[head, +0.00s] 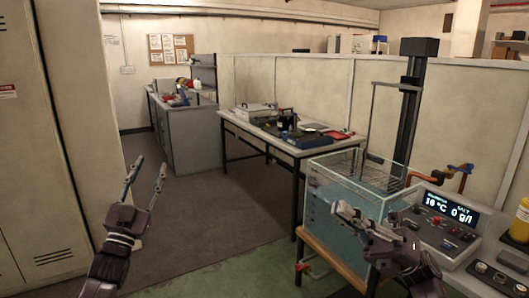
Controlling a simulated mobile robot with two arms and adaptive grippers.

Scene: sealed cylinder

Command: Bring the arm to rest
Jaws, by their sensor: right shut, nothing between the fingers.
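My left gripper (150,165) is raised at the left, over the floor beside the tall locker. Its two fingers point up and stand apart, with nothing between them. My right gripper (340,209) is at the lower right, in front of the glass tank (322,212). Its fingers point left and are shut with nothing between them. It covers part of the tank's front. I cannot tell whether it touches the glass.
A control panel (447,226) with a lit display stands right of the tank. A black column (408,115) rises behind it. A yellow bottle (521,219) is at the right edge. A cluttered table (240,123) stands farther back. The floor (200,215) at middle left is clear.

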